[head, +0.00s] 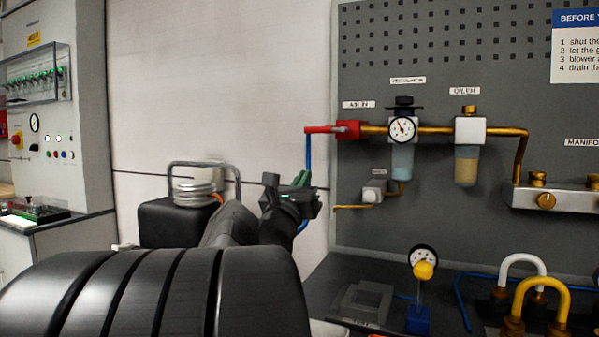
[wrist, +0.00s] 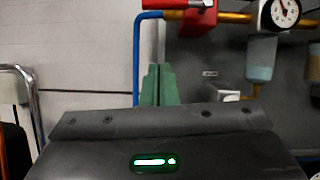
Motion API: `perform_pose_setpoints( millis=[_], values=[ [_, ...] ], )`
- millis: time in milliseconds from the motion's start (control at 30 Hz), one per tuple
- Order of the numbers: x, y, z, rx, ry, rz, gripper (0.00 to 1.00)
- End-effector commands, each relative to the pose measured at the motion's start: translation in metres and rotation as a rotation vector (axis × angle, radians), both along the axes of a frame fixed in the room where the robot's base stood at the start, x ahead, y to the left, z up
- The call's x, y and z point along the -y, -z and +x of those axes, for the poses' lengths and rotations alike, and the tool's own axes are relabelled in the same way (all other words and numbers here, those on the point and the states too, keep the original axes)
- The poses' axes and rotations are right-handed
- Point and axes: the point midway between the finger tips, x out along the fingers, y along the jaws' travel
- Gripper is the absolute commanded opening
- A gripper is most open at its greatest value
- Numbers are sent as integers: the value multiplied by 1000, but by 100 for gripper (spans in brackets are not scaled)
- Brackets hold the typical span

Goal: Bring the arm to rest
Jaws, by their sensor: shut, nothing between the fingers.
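My gripper (head: 301,180) is raised in front of the white wall, just left of the grey pegboard panel in the head view. Its green fingers are together and hold nothing; they also show in the wrist view (wrist: 160,84). My dark arm reaches up to it from the bottom of the head view. The blue hose (head: 308,155) hangs from the red valve (head: 347,130) close to the gripper. In the wrist view the hose (wrist: 137,60) runs just left of the fingers. I cannot tell whether it touches them.
The panel carries a gauge (head: 402,129), an oiler (head: 467,152) and a manifold (head: 560,198). A black tank with a metal handle (head: 172,222) stands left of the gripper.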

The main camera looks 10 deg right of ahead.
Motion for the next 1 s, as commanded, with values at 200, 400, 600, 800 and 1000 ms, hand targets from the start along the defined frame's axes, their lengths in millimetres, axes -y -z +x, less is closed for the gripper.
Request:
perform_pose_setpoints(
  millis=[200, 400, 600, 800, 1000],
  values=[
    [-7, 6, -10, -1, 1, -1, 0],
    [-7, 6, -10, -1, 0, -1, 0],
    [-5, 4, -7, -1, 2, -1, 0],
    [10, -8, 13, -1, 3, 0, 0],
    [32, -25, 42, 0, 3, -1, 0]
  ],
)
